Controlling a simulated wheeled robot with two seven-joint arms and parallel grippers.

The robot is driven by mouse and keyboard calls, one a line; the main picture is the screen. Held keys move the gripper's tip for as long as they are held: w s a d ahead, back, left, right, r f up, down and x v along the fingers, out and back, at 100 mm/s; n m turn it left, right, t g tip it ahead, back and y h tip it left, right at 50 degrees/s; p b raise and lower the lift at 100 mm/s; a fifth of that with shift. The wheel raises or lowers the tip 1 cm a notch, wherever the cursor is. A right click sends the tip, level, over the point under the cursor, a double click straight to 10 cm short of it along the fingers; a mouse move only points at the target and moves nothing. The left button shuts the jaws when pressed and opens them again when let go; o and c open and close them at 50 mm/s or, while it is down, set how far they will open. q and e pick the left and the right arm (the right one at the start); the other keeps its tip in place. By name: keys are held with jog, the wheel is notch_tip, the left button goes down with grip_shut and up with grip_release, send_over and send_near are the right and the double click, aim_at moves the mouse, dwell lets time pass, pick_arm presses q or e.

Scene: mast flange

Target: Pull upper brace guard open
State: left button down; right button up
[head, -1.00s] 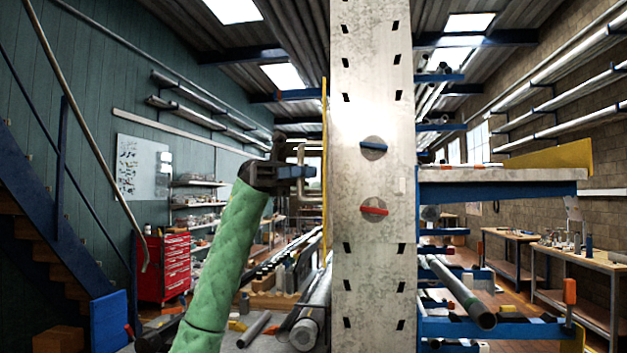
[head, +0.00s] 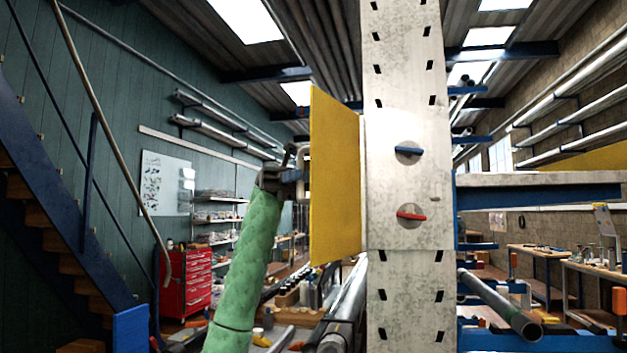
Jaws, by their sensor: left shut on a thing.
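The upper brace guard (head: 335,178) is a flat yellow panel at the left side of the pale metal mast (head: 405,100). Its broad face shows, and its right edge meets the mast. A pale bar handle (head: 302,157) stands on its far left side, partly hidden by the gripper and the panel's edge. My left gripper (head: 292,175), on the green-sleeved arm, is shut on this handle. The mast face carries a blue-lever knob (head: 408,151) and, below it, a red-lever knob (head: 411,215). My right gripper is not in view.
Blue rack arms with pipes (head: 510,312) stand right of the mast, under a grey beam (head: 540,180). Workbenches (head: 590,270) are farther right. A red tool cabinet (head: 187,283) and a staircase (head: 50,250) are at the left. The space left of my arm looks open.

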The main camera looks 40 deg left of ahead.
pick_arm(q)
jog(key=shift+a, duration=0.3)
jog(key=c, duration=1.8)
grip_release()
jog(key=shift+w+a, duration=0.1)
